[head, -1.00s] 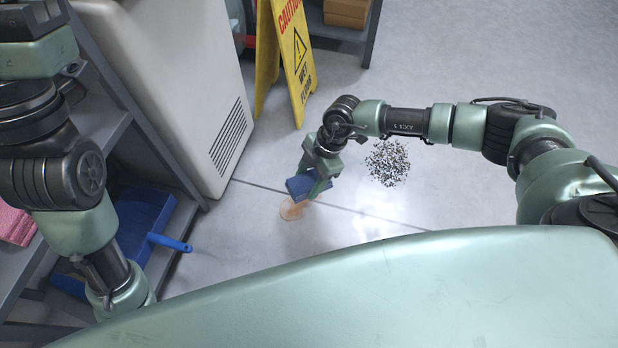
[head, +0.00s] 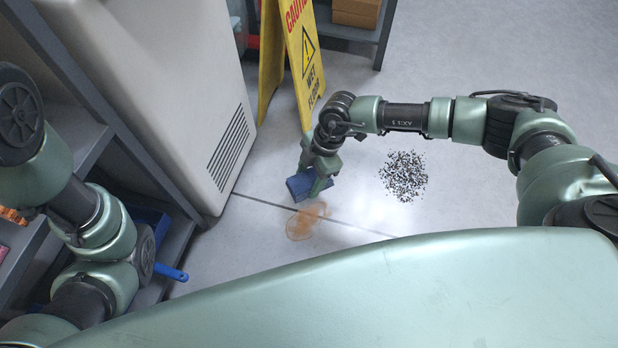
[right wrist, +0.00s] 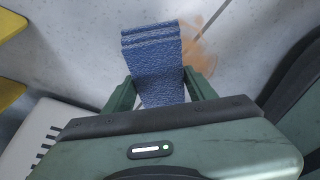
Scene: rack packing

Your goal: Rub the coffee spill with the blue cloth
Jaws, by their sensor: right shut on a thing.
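The coffee spill (head: 302,224) is a thin brown-orange patch on the grey floor. The folded blue cloth (head: 299,190) is just beyond the spill's far edge in the head view. My right gripper (head: 318,184) points down and is shut on the cloth. In the right wrist view the cloth (right wrist: 155,60) stands out between the two green fingers (right wrist: 160,90), and part of the spill (right wrist: 198,62) shows beside it. I cannot tell whether the cloth touches the floor. My left arm is at the left of the head view; its gripper is out of sight.
A yellow wet floor sign (head: 301,62) stands beyond the cloth. A white cabinet (head: 190,110) and a grey shelf (head: 75,150) line the left side. A speckled black-and-white patch (head: 404,176) lies on the floor to the right. A blue handle (head: 171,272) sticks out from the shelf.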

